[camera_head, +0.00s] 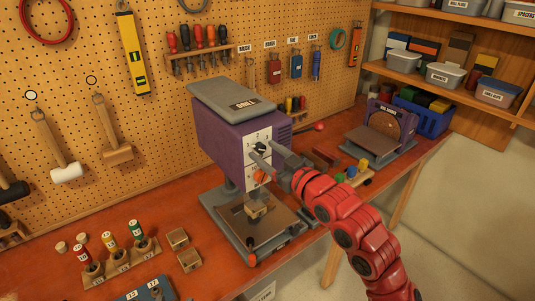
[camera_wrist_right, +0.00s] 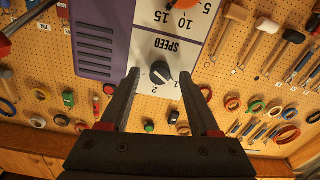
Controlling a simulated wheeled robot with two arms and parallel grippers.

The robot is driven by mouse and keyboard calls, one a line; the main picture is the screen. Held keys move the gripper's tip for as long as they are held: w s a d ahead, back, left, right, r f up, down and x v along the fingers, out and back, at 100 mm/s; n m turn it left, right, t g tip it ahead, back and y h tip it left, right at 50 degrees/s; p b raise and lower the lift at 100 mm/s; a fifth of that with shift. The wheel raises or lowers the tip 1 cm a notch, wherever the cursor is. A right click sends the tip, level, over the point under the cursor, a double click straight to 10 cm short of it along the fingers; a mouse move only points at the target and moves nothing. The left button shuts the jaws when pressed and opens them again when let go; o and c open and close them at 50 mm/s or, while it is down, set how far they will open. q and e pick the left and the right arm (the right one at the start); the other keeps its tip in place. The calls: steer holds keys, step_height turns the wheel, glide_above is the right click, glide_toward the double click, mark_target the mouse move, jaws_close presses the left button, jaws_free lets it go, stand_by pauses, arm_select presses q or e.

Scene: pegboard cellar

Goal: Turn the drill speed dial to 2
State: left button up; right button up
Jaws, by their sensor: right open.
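The drill (camera_head: 225,125) is a purple machine with a grey top, standing on the bench. Its black speed dial (camera_head: 260,148) is on the white front panel, and it also shows in the right wrist view (camera_wrist_right: 160,72), upside down under the word SPEED. A white mark on the dial seems to point toward the 1; the 2 is beside it. My right gripper (camera_head: 270,156) is open in front of the panel. In the right wrist view its fingers (camera_wrist_right: 157,84) stand on either side of the dial, with gaps; contact is not visible. My left gripper is not in view.
An orange knob (camera_head: 261,176) sits below the dial on the same panel. The drill's table (camera_head: 258,222) holds a small block.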

steer(key=shift+c, duration=0.3)
jaws_close()
steer(key=shift+m, duration=0.4)
steer(key=shift+m+b, duration=0.7)
steer(key=shift+m, duration=0.3)
steer(key=m, duration=0.2)
steer(key=shift+f+m+b, duration=0.1)
steer(key=shift+m+b, duration=0.2)
steer(key=shift+m, duration=0.1)
steer(key=m, duration=0.3)
steer(key=shift+m, duration=1.6)
